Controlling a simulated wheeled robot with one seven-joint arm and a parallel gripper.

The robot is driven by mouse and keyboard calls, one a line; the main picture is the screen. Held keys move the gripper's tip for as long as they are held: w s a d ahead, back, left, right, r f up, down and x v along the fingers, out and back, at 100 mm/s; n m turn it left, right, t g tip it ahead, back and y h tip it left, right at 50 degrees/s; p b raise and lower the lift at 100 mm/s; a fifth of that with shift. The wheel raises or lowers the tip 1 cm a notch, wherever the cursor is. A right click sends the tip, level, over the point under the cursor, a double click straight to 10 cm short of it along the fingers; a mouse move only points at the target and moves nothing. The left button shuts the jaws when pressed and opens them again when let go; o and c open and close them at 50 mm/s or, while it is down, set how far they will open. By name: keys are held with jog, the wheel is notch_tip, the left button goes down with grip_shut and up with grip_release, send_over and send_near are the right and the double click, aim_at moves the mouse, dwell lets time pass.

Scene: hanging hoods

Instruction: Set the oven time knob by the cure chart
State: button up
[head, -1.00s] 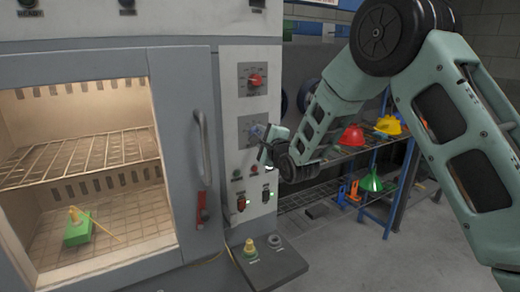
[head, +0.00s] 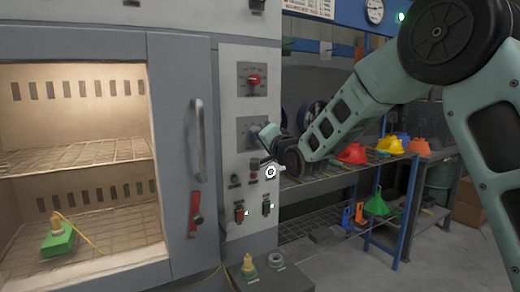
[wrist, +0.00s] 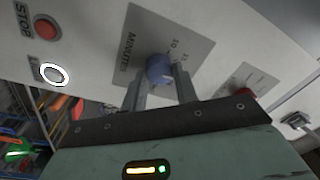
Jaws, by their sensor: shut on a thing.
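The blue time knob (wrist: 159,68) sits on a grey dial plate (wrist: 185,45) marked MINUTES. My gripper (wrist: 160,80) is shut on it, one finger on each side. In the head view my gripper (head: 262,141) is at the lower dial plate (head: 250,124) of the oven's control panel, hiding much of the knob there. The knob's pointer setting is not readable. A printed chart (head: 308,8) on the back wall is partly cut off at the top, its text too small to read.
A red knob (head: 254,79) is on the plate above. Red and green buttons and switches (head: 239,211) are below. The oven door handle (head: 199,140) stands to the left. A shelf with coloured hoods (head: 352,154) is behind my arm.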

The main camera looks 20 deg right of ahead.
jog(key=shift+f+n+g+y+b, duration=0.1)
jog(key=shift+n+g+y+b, duration=0.3)
jog(key=shift+n+b, duration=2.9)
jog(key=shift+n+p, duration=0.6)
jog(key=shift+n, duration=0.2)
jog(key=o, duration=1)
jog(key=shift+c, duration=0.2)
jog(key=b+v, duration=0.1)
jog(key=v, duration=1.6)
jog(key=shift+s+f, duration=0.2)
jog(key=shift+f, duration=0.1)
jog(key=shift+d, duration=0.15)
